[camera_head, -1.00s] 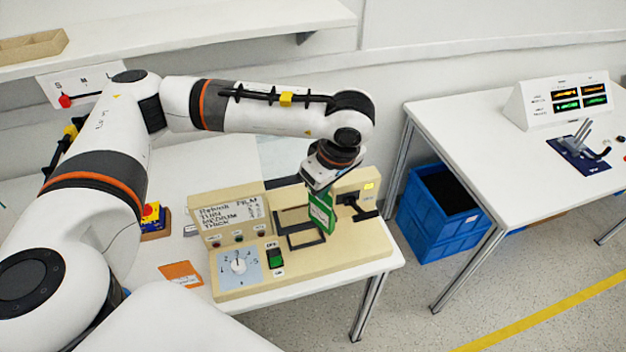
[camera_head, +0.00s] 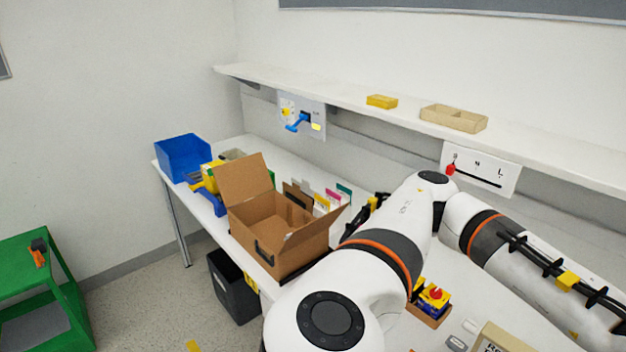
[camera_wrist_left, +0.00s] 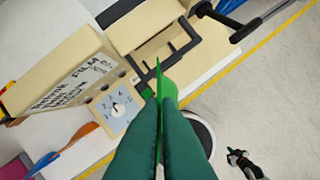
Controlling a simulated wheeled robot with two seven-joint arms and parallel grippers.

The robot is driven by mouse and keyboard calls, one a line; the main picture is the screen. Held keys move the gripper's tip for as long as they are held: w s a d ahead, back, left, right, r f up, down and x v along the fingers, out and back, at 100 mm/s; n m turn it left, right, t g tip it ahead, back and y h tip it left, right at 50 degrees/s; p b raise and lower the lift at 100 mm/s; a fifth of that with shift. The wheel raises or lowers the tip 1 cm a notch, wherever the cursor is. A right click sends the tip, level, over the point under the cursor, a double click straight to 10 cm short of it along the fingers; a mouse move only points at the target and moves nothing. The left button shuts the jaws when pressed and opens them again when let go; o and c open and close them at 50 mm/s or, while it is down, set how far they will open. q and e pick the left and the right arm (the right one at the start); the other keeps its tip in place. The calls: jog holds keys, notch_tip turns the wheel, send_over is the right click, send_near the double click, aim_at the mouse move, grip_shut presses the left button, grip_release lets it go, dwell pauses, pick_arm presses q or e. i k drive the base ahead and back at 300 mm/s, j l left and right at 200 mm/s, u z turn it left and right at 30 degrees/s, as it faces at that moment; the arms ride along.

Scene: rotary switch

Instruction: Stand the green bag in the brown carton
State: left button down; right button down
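The brown carton (camera_head: 303,250) stands open on the table in the head view, with flaps raised at its left and right. The green bag (camera_wrist_left: 159,85) shows edge-on in the left wrist view, thin and bright green. My left gripper (camera_wrist_left: 163,98) is shut on it, its two dark green fingers pressed on either side. They are above the beige machine, well right of the carton. In the head view the left gripper and bag are outside the picture. A small dark gripper-like part, seemingly my right gripper (camera_wrist_left: 238,158), shows low in the wrist view; its fingers are unclear.
Several coloured packs (camera_head: 325,200) stand behind the carton. A blue bin (camera_head: 182,158) and yellow items are to its left. A black bin (camera_head: 233,287) is below the table edge. A shelf (camera_head: 360,112) runs above. My left arm crosses the table right of the carton.

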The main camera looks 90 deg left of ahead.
aim_at(276, 244)
jog(key=j+u, duration=0.1)
jog(key=u, duration=0.35)
jog(key=j+u, duration=0.15)
jog(key=u, duration=0.35)
jog(key=j+u, duration=0.15)
jog(key=u, duration=0.3)
jog(key=j+u, duration=0.15)
jog(key=u, duration=0.3)
jog(key=i+j+u, duration=0.1)
jog(key=i+j, duration=0.25)
jog(key=i, duration=0.3)
